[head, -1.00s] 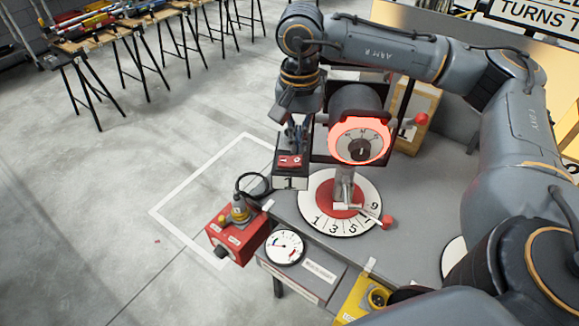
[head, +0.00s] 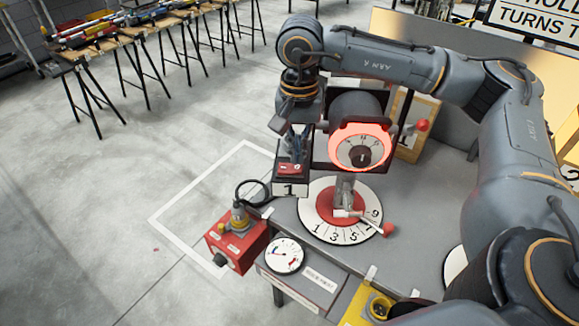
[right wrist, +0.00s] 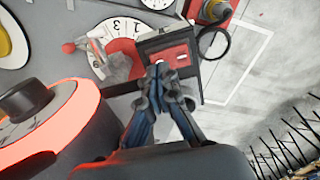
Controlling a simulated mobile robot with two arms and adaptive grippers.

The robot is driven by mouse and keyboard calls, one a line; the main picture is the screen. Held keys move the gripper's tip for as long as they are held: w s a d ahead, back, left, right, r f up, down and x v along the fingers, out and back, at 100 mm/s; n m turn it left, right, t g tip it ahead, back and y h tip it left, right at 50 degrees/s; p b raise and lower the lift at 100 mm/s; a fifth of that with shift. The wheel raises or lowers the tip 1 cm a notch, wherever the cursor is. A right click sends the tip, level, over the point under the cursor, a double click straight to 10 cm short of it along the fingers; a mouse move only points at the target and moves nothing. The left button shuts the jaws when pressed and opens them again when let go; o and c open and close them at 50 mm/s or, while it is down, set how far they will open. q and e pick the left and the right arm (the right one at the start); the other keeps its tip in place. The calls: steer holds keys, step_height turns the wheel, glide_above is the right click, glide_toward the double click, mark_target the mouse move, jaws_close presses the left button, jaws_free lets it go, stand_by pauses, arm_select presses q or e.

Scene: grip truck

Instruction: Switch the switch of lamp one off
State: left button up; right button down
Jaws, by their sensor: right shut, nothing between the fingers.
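The switch box of lamp one (head: 290,188) is dark, with a "1" on its front and a red switch (head: 291,168) on top. It stands left of the lamp (head: 361,148), whose ring glows red. My right gripper (head: 293,155) is shut and empty, pointing down at the switch. In the right wrist view its fingertips (right wrist: 160,72) are at the red switch plate (right wrist: 172,57) and cover part of it. I cannot tell whether they touch it or which way the rocker is tipped. My left gripper is not in view.
A numbered dial (head: 340,232) with a red-knobbed handle is in front of the lamp. A red box (head: 236,243) with a dark knob and a white gauge (head: 285,256) are nearer me. Open floor lies left.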

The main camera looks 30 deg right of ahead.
mark_target(297, 167)
steer(key=shift+f+b, duration=1)
steer(key=shift+f, duration=0.05)
stand_by(0.9)
steer(key=shift+r, duration=0.1)
steer(key=shift+r+p, duration=2)
steer(key=shift+r, duration=1.45)
